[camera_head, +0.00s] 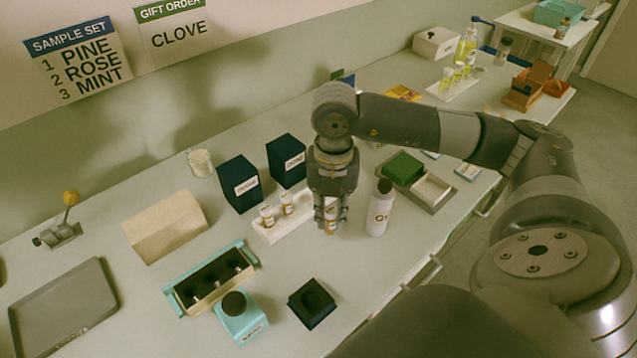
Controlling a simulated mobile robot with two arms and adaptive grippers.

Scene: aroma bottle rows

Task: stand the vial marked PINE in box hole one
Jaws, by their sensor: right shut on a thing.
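My right gripper (331,222) points down at the right end of a white rack (268,236) and is shut on a small vial (331,214). The vial shows only partly between the fingers, and its label cannot be read. Two other vials with pale labels (267,216) (287,203) stand in the rack, also unreadable. The box (181,304), pale wood with teal ends, lies left of the rack, with a dark insert that has a row of holes. No vial clearly stands in it. A wall sign (75,60) lists 1 PINE, 2 ROSE, 3 MINT. My left gripper is out of view.
Two dark blue boxes (240,184) (287,160) stand behind the rack. A white bottle (378,212) stands close right of my gripper. A grey tray (64,308) lies far left.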

